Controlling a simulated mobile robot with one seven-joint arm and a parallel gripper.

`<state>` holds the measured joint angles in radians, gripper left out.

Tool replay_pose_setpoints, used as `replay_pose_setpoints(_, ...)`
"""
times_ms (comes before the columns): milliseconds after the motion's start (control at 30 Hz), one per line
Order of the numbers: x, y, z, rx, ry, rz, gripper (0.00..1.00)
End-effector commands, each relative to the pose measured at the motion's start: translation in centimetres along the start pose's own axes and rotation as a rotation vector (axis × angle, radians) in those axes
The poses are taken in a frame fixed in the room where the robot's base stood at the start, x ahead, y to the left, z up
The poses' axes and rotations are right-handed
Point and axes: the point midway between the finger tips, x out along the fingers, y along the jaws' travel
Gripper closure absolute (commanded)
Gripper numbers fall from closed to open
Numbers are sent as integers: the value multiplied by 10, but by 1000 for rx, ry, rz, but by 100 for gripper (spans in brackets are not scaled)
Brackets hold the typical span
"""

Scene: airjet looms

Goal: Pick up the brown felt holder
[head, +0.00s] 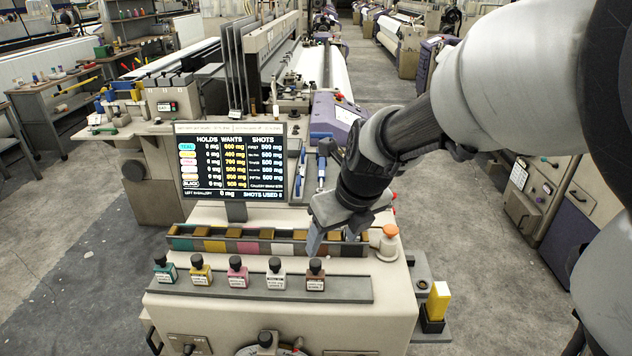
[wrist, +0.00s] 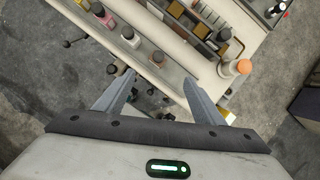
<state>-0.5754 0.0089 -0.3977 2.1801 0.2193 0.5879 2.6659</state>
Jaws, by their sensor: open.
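A small brown block with a black round knob and a pale label (head: 315,278), which I take to be the brown felt holder, stands upright at the right end of a row of similar coloured ones on a grey ledge. It also shows in the wrist view (wrist: 158,59), just beyond the gap between the fingers. My gripper (head: 315,241) is open and empty, pointing down above and behind the brown one. In the wrist view my gripper (wrist: 160,78) has its fingers spread wide, apart from the brown block.
Teal (head: 165,273), yellow (head: 201,274), pink (head: 237,274) and white (head: 276,277) blocks stand to its left. Behind is a tray of coloured compartments (head: 180,243) below a screen (head: 230,160). An orange-topped knob (head: 391,232) and a yellow block (head: 438,300) are at right.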

Motion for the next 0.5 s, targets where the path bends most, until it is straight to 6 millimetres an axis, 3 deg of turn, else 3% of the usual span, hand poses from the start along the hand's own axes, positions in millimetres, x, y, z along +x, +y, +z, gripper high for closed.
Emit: replay_pose_setpoints(500, 103, 0, -2, 6, 4, -1, 37)
